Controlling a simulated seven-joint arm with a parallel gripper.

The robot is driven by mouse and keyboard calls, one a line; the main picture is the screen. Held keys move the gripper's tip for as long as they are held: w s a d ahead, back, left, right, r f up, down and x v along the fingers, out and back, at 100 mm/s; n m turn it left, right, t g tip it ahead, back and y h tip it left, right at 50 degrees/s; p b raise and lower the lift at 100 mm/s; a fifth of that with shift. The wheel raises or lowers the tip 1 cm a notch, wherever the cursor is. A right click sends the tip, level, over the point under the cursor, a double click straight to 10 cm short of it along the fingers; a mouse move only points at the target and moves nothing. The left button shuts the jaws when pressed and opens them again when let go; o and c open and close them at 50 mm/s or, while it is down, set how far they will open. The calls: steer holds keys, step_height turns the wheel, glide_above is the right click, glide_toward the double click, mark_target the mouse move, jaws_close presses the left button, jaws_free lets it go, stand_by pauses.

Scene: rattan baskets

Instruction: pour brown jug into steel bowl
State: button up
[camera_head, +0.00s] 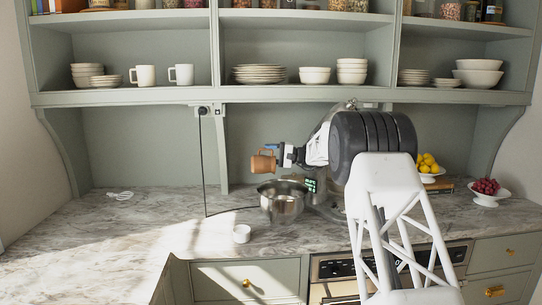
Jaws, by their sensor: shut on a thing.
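The brown jug (262,163) is held in the air above the counter, a little above and to the left of the steel bowl. My gripper (280,156) is shut on the jug from its right side. The jug looks close to upright, perhaps slightly tilted. The steel bowl (283,207) stands on the counter below, with its open top facing up. The insides of the jug and the bowl cannot be made out. My arm reaches in from the right and hides part of the counter and wall behind it.
A small white dish (241,233) stands in front of the bowl on the left. A device with a green display (311,185) is beside the bowl. A fruit bowl (429,176) and a berry dish (488,199) stand right. A black cord (204,165) hangs left. The left counter is mostly clear.

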mark_target(258, 156)
steer(key=shift+r, duration=0.1)
stand_by(0.3)
steer(key=shift+a+f+n+g+h, duration=0.1)
steer(key=shift+a+n+g+h, duration=0.05)
steer(key=shift+a+h, duration=0.75)
steer(key=shift+a+f+n+g+h, duration=0.15)
steer(key=shift+a+h, duration=0.4)
steer(key=shift+h, duration=0.65)
steer(key=shift+a+f+h, duration=0.15)
steer(key=shift+a+h, duration=0.6)
steer(key=shift+h, duration=0.55)
steer(key=shift+a, duration=0.1)
steer(key=shift+a+f+h, duration=0.15)
steer(key=shift+a+h, duration=0.15)
steer(key=shift+a+f+n+g+h, duration=0.15)
steer(key=shift+a+f+h, duration=0.35)
steer(key=shift+a+h, duration=0.4)
steer(key=shift+a+f+n+g+h, duration=0.1)
steer(key=shift+a+f+h, duration=0.35)
steer(key=shift+a+h, duration=0.45)
steer(key=shift+a+f+n+g+h, duration=0.15)
steer(key=shift+a+f+h, duration=0.4)
steer(key=shift+h, duration=0.55)
steer(key=shift+a, duration=0.1)
steer(key=shift+f+h, duration=0.45)
steer(key=shift+h, duration=0.8)
steer(key=shift+f+h, duration=0.45)
steer(key=shift+h, duration=0.8)
